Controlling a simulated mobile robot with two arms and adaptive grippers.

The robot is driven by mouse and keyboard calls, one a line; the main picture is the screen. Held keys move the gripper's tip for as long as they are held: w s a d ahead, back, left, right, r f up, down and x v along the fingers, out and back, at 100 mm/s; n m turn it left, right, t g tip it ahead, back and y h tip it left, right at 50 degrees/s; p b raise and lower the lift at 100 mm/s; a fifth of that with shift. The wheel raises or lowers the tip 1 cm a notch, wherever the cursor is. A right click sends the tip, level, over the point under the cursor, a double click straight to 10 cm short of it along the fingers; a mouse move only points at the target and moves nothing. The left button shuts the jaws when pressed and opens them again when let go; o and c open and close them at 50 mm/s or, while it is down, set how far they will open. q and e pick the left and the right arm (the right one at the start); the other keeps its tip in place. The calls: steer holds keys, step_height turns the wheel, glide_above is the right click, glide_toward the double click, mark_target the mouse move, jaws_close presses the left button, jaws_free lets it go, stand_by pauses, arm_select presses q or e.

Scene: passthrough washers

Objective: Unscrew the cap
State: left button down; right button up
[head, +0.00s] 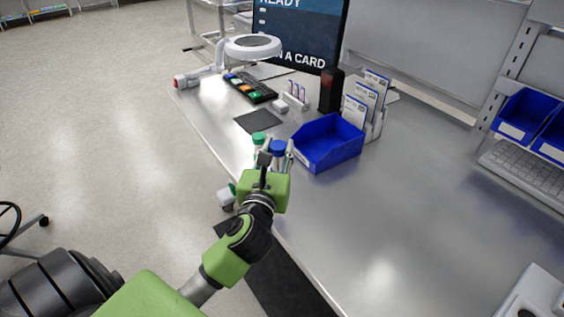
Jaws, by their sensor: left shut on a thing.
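My left gripper (276,153) reaches over the near left edge of the metal bench. Its fingers stand on either side of a blue cap (278,146), and it is shut on the blue-capped container. The container's body is mostly hidden behind the fingers and the green gripper housing. A green cap (259,137) shows just left of and behind the blue one, close to the left finger. Whether the blue cap is loose or tight cannot be told. My right gripper is not in view.
A blue bin (329,143) stands close right of the gripper. Behind are card holders (366,101), a black upright device (330,91), a keypad (250,87) and a ring magnifier (253,46). A small white-and-green item (227,195) shows left of my wrist. The bench's right middle is clear.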

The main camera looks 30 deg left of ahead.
arm_select(q)
steer(key=shift+w+a+f+b, duration=0.3)
steer(key=shift+w+a+f, duration=0.35)
steer(key=shift+w+f, duration=0.75)
steer(key=shift+w+a+f+b, duration=0.25)
steer(key=shift+w+a+f, duration=0.5)
steer(key=shift+f, duration=1.25)
steer(key=shift+w+a+f+b, duration=0.3)
steer(key=shift+w+a+f, duration=0.25)
steer(key=shift+w+f, duration=0.9)
steer(key=shift+s+f, duration=0.25)
steer(key=shift+f, duration=0.15)
steer(key=c, duration=1.6)
jaws_free()
